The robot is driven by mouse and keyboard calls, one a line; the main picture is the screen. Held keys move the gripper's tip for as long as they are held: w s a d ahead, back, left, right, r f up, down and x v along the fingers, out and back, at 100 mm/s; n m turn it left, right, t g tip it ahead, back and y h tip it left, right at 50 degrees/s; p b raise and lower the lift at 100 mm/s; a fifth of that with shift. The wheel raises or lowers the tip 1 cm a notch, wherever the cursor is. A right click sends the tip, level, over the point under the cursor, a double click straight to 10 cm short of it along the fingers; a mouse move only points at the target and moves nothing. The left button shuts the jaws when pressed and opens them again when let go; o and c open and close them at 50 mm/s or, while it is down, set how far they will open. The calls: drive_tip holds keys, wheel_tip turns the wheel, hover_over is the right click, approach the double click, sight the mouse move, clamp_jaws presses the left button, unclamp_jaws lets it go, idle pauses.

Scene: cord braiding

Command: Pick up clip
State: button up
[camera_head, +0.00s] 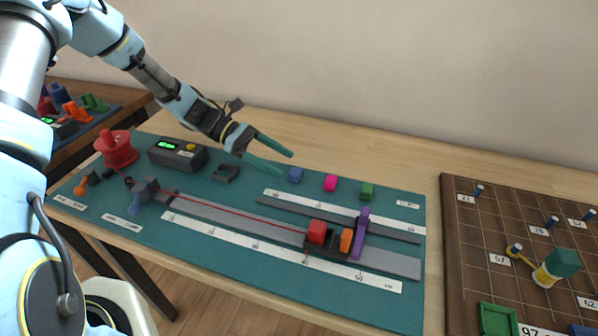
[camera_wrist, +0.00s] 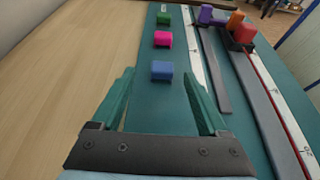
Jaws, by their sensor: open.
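Three small clip-like blocks stand in a row on the teal mat (camera_head: 235,268): blue (camera_head: 296,175), pink (camera_head: 330,183) and green (camera_head: 367,191). Which one is the clip I cannot tell. My gripper (camera_head: 287,164) is open, its two green fingers spread and empty, above the mat just left of the blue block. In the wrist view the blue block (camera_wrist: 162,70) lies ahead, between the lines of the fingertips. The pink block (camera_wrist: 163,39) and green block (camera_wrist: 163,18) line up beyond it. I see no contact with the fingers.
A grey rail with a red block (camera_head: 317,232), an orange piece (camera_head: 346,240) and a purple piece (camera_head: 361,235) runs along the mat. A red spool (camera_head: 116,149) and a dark display box (camera_head: 178,154) stand left. A brown pegboard (camera_head: 459,270) is at right.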

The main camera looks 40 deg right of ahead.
sight(294, 171)
drive_tip(key=p+x, duration=0.2)
drive_tip(key=x, duration=0.2)
drive_tip(key=shift+s+a+r, duration=0.1)
drive_tip(key=shift+s+a, duration=0.05)
drive_tip(key=shift+a, duration=0.05)
drive_tip(key=shift+s+d+f, duration=0.35)
drive_tip(key=shift+s+f, duration=0.1)
drive_tip(key=shift+s, duration=0.05)
drive_tip(key=shift+c, duration=0.3)
clamp_jaws()
